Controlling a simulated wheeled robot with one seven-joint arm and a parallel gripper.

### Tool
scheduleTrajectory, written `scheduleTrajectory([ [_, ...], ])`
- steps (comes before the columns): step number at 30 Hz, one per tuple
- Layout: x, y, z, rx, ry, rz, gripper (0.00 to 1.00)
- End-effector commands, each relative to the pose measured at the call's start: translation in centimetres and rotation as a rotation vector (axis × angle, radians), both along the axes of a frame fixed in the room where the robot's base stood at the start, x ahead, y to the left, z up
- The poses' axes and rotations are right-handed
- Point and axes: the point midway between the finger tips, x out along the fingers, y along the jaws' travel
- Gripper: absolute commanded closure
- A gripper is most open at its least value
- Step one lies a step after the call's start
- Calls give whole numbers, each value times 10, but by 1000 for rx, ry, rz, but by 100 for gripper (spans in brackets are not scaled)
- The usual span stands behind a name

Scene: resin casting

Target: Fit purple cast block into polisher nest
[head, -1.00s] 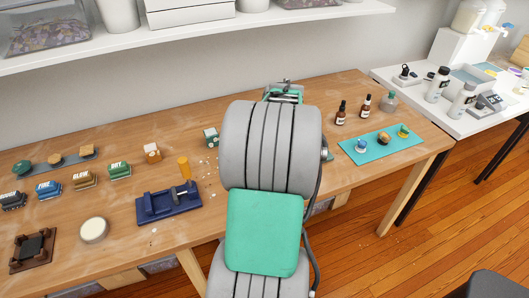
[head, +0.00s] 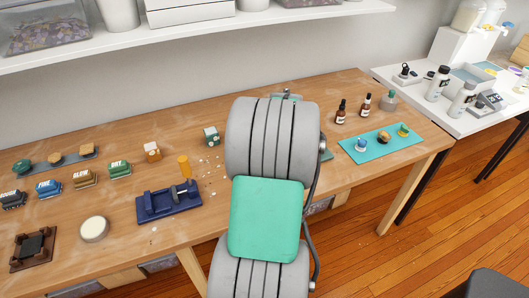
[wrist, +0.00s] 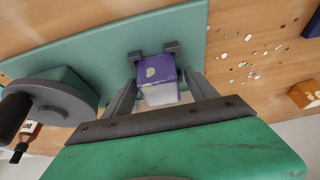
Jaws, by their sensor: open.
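The purple cast block (wrist: 160,70) shows in the wrist view, with a pale spot on top and a whitish, clear-looking lower part. It is at the teal polisher base (wrist: 105,45), against two dark grey uprights (wrist: 172,48) that look like the nest. I cannot tell how fully it is seated. My gripper (wrist: 163,80) is open, with one finger on each side of the block and a gap visible at the fingers. In the head view my arm hides the block, the nest and my gripper; only a bit of the teal polisher (head: 327,155) shows beside my arm.
A dark round polisher part (wrist: 45,105) stands left in the wrist view, near a brown bottle (wrist: 25,140). In the head view, a green-white cube (head: 211,136), a blue fixture (head: 168,203) and an orange-white block (head: 152,151) stand left. A turquoise mat (head: 365,152) lies right.

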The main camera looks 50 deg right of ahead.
Motion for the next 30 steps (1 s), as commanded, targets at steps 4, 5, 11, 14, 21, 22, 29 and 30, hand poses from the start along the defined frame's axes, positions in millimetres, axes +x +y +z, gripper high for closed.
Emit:
scheduleTrajectory([
  [4,-2,0,9,-3,-2,-1,33],
  [5,-4,1,13,-4,-2,-1,33],
  [11,-20,10,58,-6,-3,-2,33],
  [14,-28,16,81,-5,-3,-2,33],
  [21,-39,23,111,-1,0,0,33],
  [22,-40,23,112,-1,0,0,33],
  [29,-1,85,114,14,15,88,33],
  [30,12,115,114,21,21,127,33],
])
